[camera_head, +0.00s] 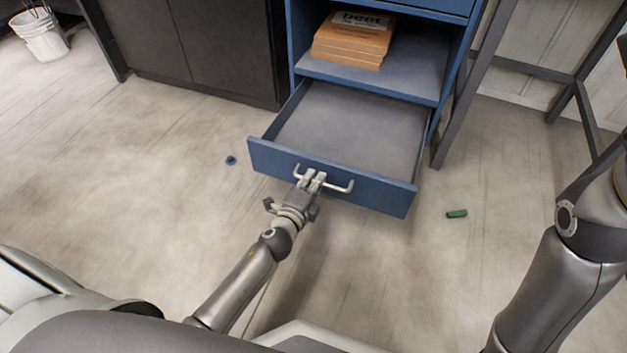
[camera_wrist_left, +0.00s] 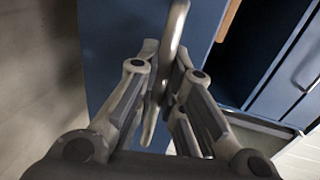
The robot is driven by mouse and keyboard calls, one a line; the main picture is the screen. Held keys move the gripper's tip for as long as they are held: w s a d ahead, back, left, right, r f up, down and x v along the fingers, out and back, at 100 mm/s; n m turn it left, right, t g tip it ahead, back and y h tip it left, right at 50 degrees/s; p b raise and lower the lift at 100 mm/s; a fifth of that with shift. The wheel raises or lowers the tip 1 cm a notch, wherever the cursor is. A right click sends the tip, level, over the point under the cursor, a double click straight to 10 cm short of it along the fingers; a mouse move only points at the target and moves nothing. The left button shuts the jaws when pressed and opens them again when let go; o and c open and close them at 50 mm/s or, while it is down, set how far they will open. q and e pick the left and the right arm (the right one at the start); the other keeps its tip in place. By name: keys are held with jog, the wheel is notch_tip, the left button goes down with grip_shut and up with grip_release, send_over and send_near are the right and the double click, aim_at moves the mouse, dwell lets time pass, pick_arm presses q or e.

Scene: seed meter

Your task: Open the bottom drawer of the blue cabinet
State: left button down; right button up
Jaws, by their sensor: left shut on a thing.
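The blue cabinet (camera_head: 297,45) stands at the top middle of the head view. Its bottom drawer (camera_head: 375,192) is pulled well out and its grey inside is empty. A pale metal bar handle (camera_head: 341,187) is on the drawer front. My left gripper (camera_head: 312,178) is shut on the handle, near its middle. In the left wrist view the fingers (camera_wrist_left: 160,85) close around the handle (camera_wrist_left: 174,35), with the blue drawer front (camera_wrist_left: 115,60) behind it. My right arm shows at the right edge of the head view, but its gripper is out of view.
An open shelf above the drawer holds stacked orange-brown packets (camera_head: 352,42). A small blue item (camera_head: 231,160) and a green item (camera_head: 457,213) lie on the floor beside the drawer. Dark cabinets (camera_head: 200,45) stand left, a metal frame (camera_head: 470,85) right. A white bucket (camera_head: 40,36) is far left.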

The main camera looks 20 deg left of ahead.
pick_arm(q)
jog(key=c, duration=1.5)
grip_release()
jog(key=v, duration=1.2)
